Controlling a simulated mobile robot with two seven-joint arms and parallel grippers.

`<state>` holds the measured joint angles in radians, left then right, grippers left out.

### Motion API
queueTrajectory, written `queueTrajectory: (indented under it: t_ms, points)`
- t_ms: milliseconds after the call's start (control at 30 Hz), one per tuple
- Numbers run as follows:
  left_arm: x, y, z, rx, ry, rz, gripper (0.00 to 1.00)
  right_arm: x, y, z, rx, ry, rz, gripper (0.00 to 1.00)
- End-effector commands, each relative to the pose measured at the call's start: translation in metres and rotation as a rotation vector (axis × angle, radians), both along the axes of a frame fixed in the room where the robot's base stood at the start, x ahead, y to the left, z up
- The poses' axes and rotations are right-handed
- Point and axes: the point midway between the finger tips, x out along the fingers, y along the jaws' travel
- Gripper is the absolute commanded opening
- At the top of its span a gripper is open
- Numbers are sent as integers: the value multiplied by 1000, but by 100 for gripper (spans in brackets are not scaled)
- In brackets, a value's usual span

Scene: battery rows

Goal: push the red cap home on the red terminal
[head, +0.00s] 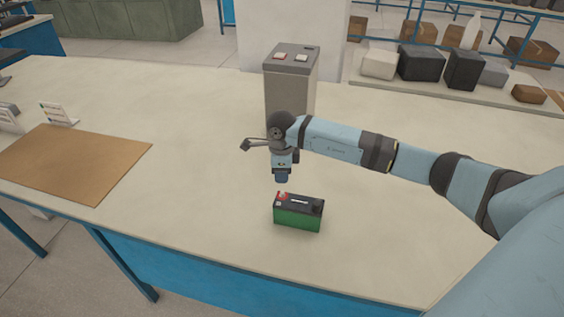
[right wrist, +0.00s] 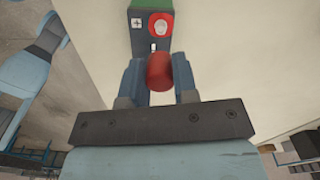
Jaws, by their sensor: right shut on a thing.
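The battery (head: 298,218) has green sides and a dark top and stands on the pale table. Its red terminal (head: 282,196) is at the left end of the top; in the right wrist view the red terminal (right wrist: 160,26) shows as a red round beside a plus sign. My right gripper (head: 282,180) is just above that end of the battery, pointing down. In the right wrist view it is shut on the red cap (right wrist: 158,71), which sits between its fingers, apart from the terminal in the picture. The exact height gap is hard to tell. My left gripper is out of view.
A grey pedestal box (head: 291,85) with a red and a white piece on top stands behind my right wrist. A brown board (head: 75,160) lies at the left of the table. The table around the battery is clear; its front edge (head: 200,253) is close.

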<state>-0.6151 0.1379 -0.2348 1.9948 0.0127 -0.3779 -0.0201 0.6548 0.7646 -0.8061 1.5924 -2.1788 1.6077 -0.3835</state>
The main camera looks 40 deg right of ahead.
Motion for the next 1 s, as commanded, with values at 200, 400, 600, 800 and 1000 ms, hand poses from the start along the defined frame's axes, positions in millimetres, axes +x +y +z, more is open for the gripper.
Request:
queueTrajectory:
  t_ms: [200,400,600,800,1000]
  points:
    - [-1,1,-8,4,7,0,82,0,-2,-8,-1,1,-29,2]
    - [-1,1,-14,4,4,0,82,0,-2,-22,-1,0,-28,2]
    - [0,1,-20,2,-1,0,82,-1,-1,-39,0,1,-26,2]
    - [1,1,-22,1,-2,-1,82,0,-1,-46,-1,1,-25,2]
    - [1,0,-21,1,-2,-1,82,0,-2,-45,-1,0,-25,2]
